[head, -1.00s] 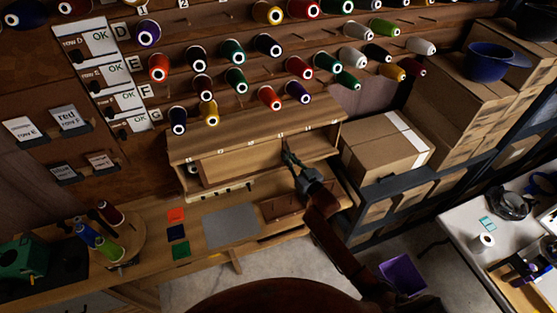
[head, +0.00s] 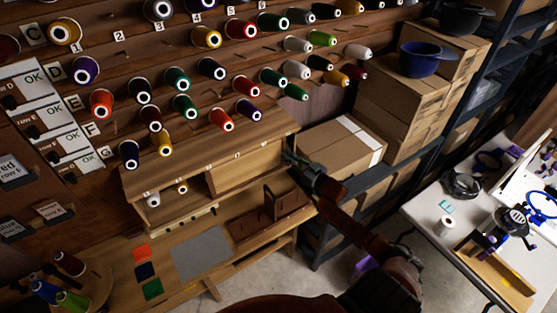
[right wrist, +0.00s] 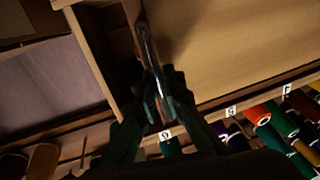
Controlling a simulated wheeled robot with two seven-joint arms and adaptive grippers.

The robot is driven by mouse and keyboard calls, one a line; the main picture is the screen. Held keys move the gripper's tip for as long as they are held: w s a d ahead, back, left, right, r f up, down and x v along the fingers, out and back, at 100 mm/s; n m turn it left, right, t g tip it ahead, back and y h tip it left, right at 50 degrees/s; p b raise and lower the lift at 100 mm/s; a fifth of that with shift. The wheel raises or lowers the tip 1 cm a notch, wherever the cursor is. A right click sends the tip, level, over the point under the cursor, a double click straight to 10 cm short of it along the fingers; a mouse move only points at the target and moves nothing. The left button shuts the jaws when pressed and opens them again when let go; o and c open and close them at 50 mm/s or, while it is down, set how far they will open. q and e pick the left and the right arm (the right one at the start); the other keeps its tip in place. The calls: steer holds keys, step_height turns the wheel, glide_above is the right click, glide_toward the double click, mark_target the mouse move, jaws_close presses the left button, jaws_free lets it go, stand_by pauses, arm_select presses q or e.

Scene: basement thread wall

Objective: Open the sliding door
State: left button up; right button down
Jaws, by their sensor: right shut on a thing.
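The sliding door (head: 245,172) is a plain light-wood panel in the front of a wooden cabinet (head: 140,182) under the thread wall. It covers the right part of the front. The left part is open, and two spools (head: 153,199) show inside. My right gripper (head: 290,159) is at the door's right end. In the right wrist view, the door (right wrist: 235,50) fills the upper right, and my right gripper (right wrist: 160,95) is shut on a dark upright handle (right wrist: 146,45) at the door's edge, close to the cabinet's end wall (right wrist: 93,60). My left gripper is out of view.
Cardboard boxes (head: 340,150) stand on a shelf right of the cabinet. Below it is a workbench with a grey mat (head: 202,252) and a brown holder (head: 275,215). Thread spools on pegs fill the wall above. A white table (head: 425,215) stands at the right.

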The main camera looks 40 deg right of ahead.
steer(key=c, duration=2)
jaws_free()
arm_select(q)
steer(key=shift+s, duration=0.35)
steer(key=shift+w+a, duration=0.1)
arm_select(e)
steer(key=shift+s, duration=0.15)
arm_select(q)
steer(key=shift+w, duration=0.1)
arm_select(e)
steer(key=s, duration=1.1)
steer(key=shift+s+d, duration=0.35)
steer(key=shift+d, duration=0.05)
steer(key=shift+f, duration=0.1)
